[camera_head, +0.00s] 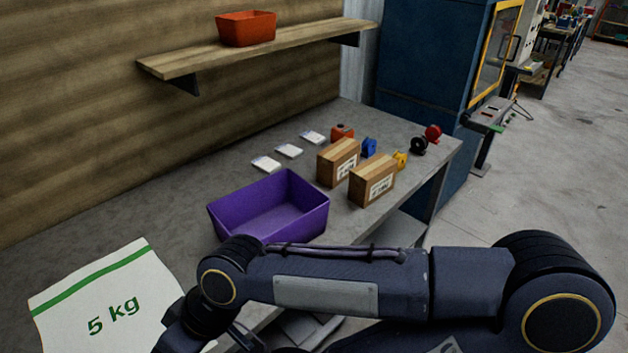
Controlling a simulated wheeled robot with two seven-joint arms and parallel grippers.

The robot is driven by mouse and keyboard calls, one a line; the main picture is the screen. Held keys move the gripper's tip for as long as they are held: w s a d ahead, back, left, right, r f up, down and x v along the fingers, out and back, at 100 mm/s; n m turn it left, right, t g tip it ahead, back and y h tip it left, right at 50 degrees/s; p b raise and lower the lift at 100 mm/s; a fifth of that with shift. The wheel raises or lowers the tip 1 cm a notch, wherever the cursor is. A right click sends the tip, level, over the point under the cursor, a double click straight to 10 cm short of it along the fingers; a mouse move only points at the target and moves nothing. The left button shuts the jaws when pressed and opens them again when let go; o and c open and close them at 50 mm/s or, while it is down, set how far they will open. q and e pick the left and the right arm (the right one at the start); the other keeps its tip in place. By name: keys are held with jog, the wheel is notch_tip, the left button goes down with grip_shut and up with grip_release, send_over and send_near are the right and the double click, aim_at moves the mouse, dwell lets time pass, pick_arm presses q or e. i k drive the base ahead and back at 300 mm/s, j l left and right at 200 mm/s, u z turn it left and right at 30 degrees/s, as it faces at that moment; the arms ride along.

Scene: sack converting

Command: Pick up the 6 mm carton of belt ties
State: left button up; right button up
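Two brown cardboard cartons with white labels stand side by side on the grey bench: a rear-left carton (337,163) and a front-right carton (371,181). The label print is too small to read, so I cannot tell which one is the 6 mm carton. My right arm comes in from the right and crosses the lower part of the view, well in front of both cartons. Its wrist end is at the bottom, beside the white sheet; the fingers cannot be made out. My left gripper is not in view.
A purple bin (272,207), seemingly empty, stands left of the cartons. Small white packs (289,151) lie behind it. Red (433,133), black, blue and yellow small items sit around the cartons' far side. A white "5 kg" sack (105,300) lies front left. An orange bin (246,28) sits on the shelf.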

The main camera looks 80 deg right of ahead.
aim_at(372, 179)
jog(key=z, duration=2.95)
jog(key=u, duration=0.4)
jog(key=i+l+u, duration=0.1)
jog(key=u, duration=0.3)
jog(key=l+u, duration=0.2)
jog(key=u, duration=0.2)
jog(key=i+l+u, duration=0.1)
jog(key=u, duration=0.3)
jog(key=l+u, duration=0.5)
jog(key=u, duration=0.3)
